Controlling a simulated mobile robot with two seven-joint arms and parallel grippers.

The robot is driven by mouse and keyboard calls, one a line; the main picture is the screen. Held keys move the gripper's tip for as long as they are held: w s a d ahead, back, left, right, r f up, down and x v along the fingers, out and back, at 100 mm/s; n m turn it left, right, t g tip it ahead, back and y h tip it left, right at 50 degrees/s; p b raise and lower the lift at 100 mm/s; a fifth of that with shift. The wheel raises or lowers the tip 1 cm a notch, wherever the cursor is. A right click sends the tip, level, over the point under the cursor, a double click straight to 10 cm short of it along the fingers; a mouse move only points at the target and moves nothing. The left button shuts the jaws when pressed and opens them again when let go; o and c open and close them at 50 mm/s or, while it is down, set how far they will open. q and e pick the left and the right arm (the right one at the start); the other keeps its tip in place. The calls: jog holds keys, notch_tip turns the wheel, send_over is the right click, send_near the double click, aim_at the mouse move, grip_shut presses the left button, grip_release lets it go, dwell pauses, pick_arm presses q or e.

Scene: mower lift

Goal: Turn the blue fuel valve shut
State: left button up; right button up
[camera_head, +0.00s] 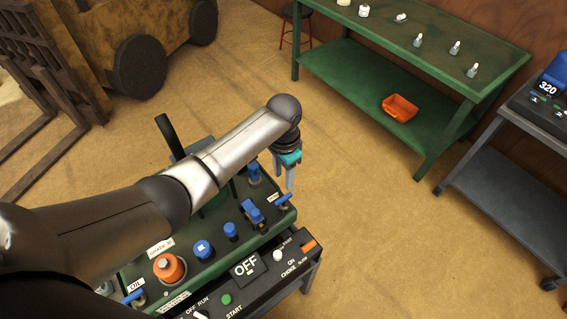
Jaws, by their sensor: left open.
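A blue valve handle (283,201) sits at the right corner of the green machine deck, beside a small white label that is too small to read. My left gripper (290,183), with a teal body and grey fingers, points down just above this handle. Its fingers are open, and they overlap each other from this angle. I cannot tell whether the fingertips touch the handle. Another blue handle (132,295) is at the deck's left front corner, by the OIL label. My right gripper is not in view.
The deck also carries an orange cap (168,267), several blue parts and a dark upright lever (169,136). A green bench (345,91) with an orange bin (399,107) and a grey cart (510,185) stand right. Open floor lies between.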

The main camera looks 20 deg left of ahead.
pick_arm(q)
jog(key=shift+r, duration=1.65)
